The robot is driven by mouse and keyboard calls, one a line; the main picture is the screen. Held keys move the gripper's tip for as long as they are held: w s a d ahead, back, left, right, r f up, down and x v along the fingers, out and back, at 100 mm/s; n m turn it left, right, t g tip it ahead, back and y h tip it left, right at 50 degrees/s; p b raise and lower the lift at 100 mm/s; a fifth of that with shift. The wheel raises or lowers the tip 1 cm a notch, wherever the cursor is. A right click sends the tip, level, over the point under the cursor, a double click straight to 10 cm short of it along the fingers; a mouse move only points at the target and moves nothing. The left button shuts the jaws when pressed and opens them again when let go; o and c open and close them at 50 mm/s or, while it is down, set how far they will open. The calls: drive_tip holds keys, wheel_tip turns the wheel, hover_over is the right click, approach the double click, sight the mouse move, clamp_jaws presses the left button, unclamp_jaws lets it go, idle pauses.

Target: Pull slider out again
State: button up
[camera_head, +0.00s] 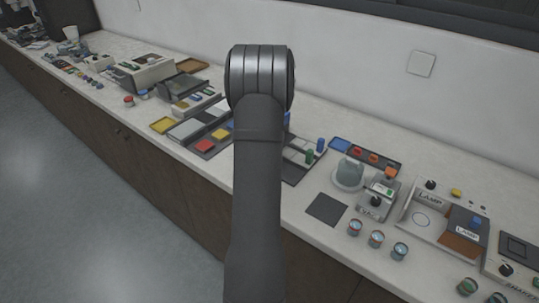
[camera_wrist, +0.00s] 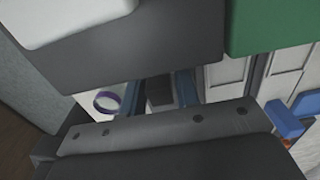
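My gripper (camera_wrist: 165,128) fills the lower part of the wrist view as a dark body with a light-edged strip and several screws. Its fingertips cannot be made out, and in the head view it is hidden behind my arm. Just beyond the strip is a small dark block (camera_wrist: 159,92) between two blue upright strips. I cannot tell whether this block is the slider or whether anything grips it. A large dark grey panel (camera_wrist: 150,55) with a white rounded part (camera_wrist: 75,15) hangs close above. The mounting press cannot be picked out clearly.
A purple ring (camera_wrist: 107,101) lies left of the blue strips. A green block (camera_wrist: 265,25) is at the upper right, and a blue piece (camera_wrist: 284,120) below it. In the head view, the crowded bench (camera_head: 322,262) holds trays, a lamp station (camera_head: 462,218) and several jars.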

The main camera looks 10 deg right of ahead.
clamp_jaws()
drive_tip(key=s+d, duration=0.8)
drive_tip(key=shift+s+d, duration=0.2)
drive_tip(key=shift+d, duration=0.05)
drive_tip(key=shift+o, duration=1.6)
unclamp_jaws()
drive_tip(key=shift+s+d, duration=0.1)
drive_tip(key=shift+o, duration=0.4)
drive_tip(key=shift+r, duration=0.1)
drive_tip(key=shift+r, duration=0.3)
wheel_tip(320, 180, up, 17)
drive_tip(key=shift+f, duration=0.15)
